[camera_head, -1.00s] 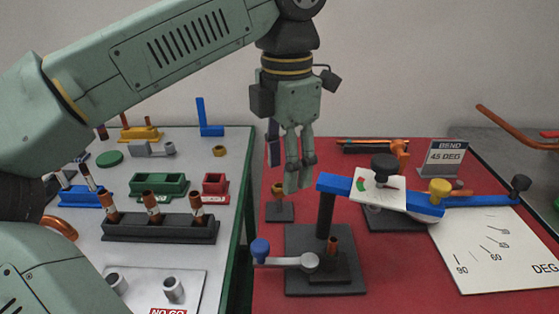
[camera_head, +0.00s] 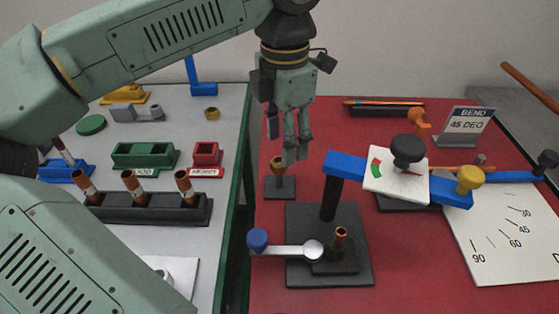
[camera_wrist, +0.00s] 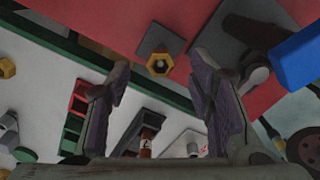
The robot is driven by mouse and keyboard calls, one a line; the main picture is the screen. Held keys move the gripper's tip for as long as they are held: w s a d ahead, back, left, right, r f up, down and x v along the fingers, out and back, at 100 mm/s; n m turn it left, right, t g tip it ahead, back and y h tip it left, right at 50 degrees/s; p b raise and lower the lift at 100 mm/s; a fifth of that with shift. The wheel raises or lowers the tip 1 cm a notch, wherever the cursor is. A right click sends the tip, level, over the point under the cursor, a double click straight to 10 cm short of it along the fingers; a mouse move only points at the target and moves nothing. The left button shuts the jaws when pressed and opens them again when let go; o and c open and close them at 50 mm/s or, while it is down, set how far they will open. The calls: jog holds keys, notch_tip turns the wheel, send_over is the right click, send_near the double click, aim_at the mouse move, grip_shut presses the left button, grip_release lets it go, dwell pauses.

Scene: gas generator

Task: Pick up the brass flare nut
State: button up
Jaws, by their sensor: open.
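Two brass pieces show, and I cannot tell for sure which is the flare nut. A small brass hex nut (camera_head: 211,113) lies on the white table near its right edge; it also shows at the left edge of the wrist view (camera_wrist: 7,68). Another brass hex piece (camera_head: 278,163) sits on a small dark stand on the red mat; in the wrist view it shows (camera_wrist: 160,62) between my fingertips, farther off. My gripper (camera_head: 295,157) is open and empty, pointing down, just right of the stand piece in the head view. No contact shows.
A blue arm with a white gauge (camera_head: 396,180) rises right of my gripper, on a dark bending fixture (camera_head: 350,270) with a blue-knobbed lever. A dark rack (camera_head: 150,208) of copper tubes and green (camera_head: 145,155) and red bins (camera_head: 206,157) stand left. A 45-degree sign (camera_head: 465,125) stands behind.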

aim_at(277, 169)
jog(key=shift+s+a+f, duration=0.1)
jog(key=shift+f, duration=1.85)
jog(key=shift+c, duration=0.5)
jog(key=c, duration=0.7)
jog(key=shift+r, duration=0.1)
jog(key=shift+c, duration=0.2)
